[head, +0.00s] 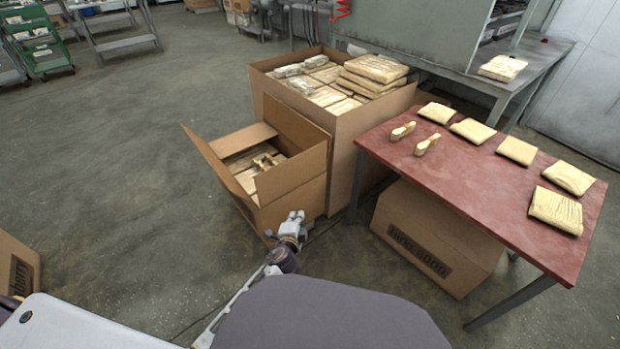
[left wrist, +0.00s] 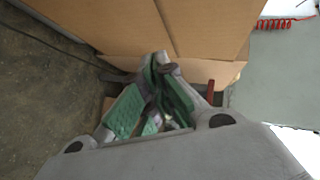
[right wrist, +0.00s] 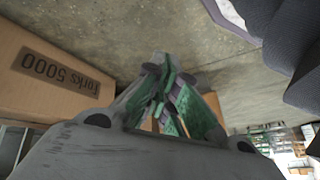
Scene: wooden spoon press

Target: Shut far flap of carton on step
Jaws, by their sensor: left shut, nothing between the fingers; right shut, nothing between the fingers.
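The open carton (head: 292,190) stands low on the left side of a larger box, with stacked wooden pieces (head: 250,160) inside. Its flaps stand up or lean outward: one leans out at the left (head: 207,155), one rises at the back right (head: 295,130) against the larger box. What the carton rests on is hidden. My left gripper (head: 297,215) is shut and empty at the carton's near side; in the left wrist view its fingertips (left wrist: 158,60) are in front of plain cardboard (left wrist: 120,25). My right gripper (right wrist: 160,66) is shut and empty, outside the head view.
The larger box (head: 345,125) is full of wrapped packs. A red table (head: 470,180) at right holds several packs and two bundles. A "Forks 5000" box (head: 430,240) stands under it and shows in the right wrist view (right wrist: 45,75). Floor left of the carton is clear.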

